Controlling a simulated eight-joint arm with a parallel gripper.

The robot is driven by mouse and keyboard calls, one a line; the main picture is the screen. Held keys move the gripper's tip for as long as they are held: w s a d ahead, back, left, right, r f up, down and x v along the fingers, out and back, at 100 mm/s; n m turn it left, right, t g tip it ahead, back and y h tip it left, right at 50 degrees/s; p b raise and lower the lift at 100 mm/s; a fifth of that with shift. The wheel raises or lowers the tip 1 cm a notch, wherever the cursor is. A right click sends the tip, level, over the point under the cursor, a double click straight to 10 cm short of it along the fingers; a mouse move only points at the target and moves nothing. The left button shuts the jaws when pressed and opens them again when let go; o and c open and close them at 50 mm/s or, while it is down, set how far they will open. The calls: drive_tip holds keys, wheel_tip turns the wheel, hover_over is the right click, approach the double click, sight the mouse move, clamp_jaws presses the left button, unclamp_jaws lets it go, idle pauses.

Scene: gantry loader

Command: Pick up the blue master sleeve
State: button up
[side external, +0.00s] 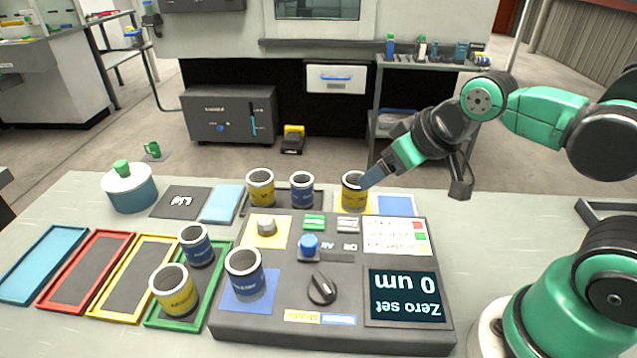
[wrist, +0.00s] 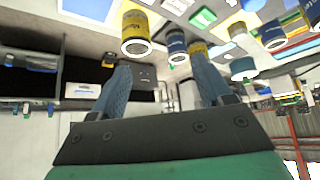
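Several blue sleeves are in view, and I cannot read for sure which is the master. One blue sleeve (side external: 246,275) stands upright on a blue pad at the front left of the grey gauge box. Another blue sleeve (side external: 302,191) stands at the back of the box, between two yellow sleeves. A third blue sleeve (side external: 197,247) stands in the green tray. My gripper (side external: 368,182) is open at the box's back right, close beside a yellow sleeve (side external: 353,192). In the wrist view my gripper (wrist: 160,64) has nothing between its fingers; a blue sleeve (wrist: 177,46) lies beyond them.
A second yellow sleeve (side external: 260,188) stands at the back left and another yellow sleeve (side external: 174,292) in the green tray (side external: 211,298). A blue pad (side external: 396,206) right of the gripper is bare. A teal pot (side external: 130,188) and empty coloured trays lie left.

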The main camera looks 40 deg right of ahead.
drive_tip(key=shift+o, duration=0.9)
